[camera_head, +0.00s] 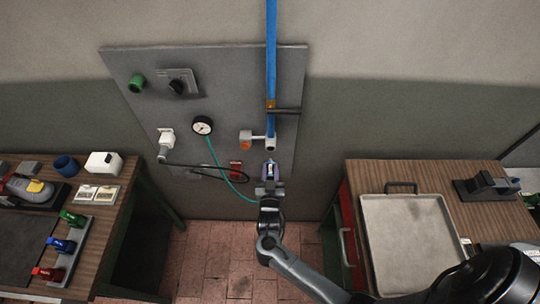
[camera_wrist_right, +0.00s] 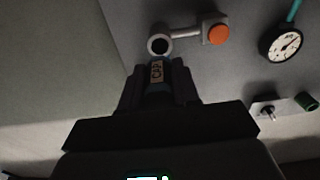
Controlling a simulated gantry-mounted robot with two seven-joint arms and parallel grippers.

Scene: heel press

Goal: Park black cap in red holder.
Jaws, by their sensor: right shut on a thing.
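My right gripper (camera_head: 270,172) is shut on the cap in front of the wall panel, just below the blue pipe. The cap (camera_wrist_right: 157,72) is dark, with a tan label reading "CAP", and sits between the fingers of the right gripper (camera_wrist_right: 160,85) in the wrist view. The pipe's open round end (camera_wrist_right: 160,45) shows just beyond the cap; I cannot tell whether they touch. The red holder (camera_head: 236,168) is low on the panel, left of the gripper, and small in the head view. My left gripper is not in view.
The grey panel (camera_head: 225,75) carries a gauge (camera_head: 203,125), an orange-ended valve (camera_head: 246,144) and a hanging teal hose (camera_head: 221,168). A workbench (camera_head: 110,215) with tools stands left. A metal tray (camera_head: 412,230) lies on the right bench. The floor between is clear.

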